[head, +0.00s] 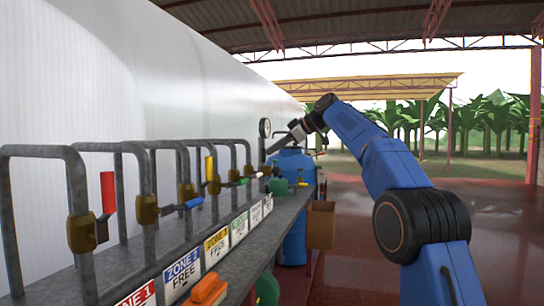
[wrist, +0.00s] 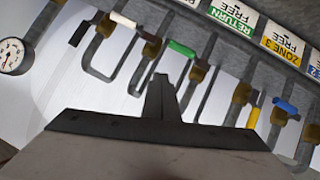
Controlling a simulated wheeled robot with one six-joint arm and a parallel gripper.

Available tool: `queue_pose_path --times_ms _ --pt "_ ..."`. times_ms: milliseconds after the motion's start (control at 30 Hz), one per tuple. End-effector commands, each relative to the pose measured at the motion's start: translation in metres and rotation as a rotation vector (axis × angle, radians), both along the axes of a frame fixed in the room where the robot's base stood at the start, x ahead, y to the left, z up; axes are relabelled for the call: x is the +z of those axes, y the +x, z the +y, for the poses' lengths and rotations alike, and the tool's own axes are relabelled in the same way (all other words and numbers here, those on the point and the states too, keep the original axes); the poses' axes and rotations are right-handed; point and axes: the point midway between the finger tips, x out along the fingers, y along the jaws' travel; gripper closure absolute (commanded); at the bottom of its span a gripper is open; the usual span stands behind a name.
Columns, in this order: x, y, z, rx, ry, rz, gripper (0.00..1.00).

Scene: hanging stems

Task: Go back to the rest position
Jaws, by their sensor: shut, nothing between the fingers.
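My gripper (head: 272,149) is at the end of my blue arm, beyond the row of valves in the head view. It reaches left and slightly down, above the far end of the bench and in front of the blue drum. In the wrist view my gripper (wrist: 160,84) shows its dark fingers together with nothing between them. Valve pipes lie behind the fingers there. I see no contact with any valve, though the fingers overlap the pipes in that picture.
Looped grey pipes carry valves with red (head: 108,193), blue (head: 194,203), yellow (head: 209,168) and green (wrist: 181,48) handles. A pressure gauge (wrist: 13,56) stands at the far end. Open floor (head: 500,215) is at right.

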Motion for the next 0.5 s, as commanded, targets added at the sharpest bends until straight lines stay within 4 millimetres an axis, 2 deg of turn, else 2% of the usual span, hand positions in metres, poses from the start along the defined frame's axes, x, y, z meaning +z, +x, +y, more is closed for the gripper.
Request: queue_pose_path --times_ms 167,267,500 --pt "-0.001 -0.015 -0.008 -0.039 -0.002 0.037 1.00" --pt "-0.005 -0.035 -0.018 -0.095 -0.005 0.087 1.00" --pt "-0.028 -0.098 -0.049 -0.257 -0.015 0.224 1.00"
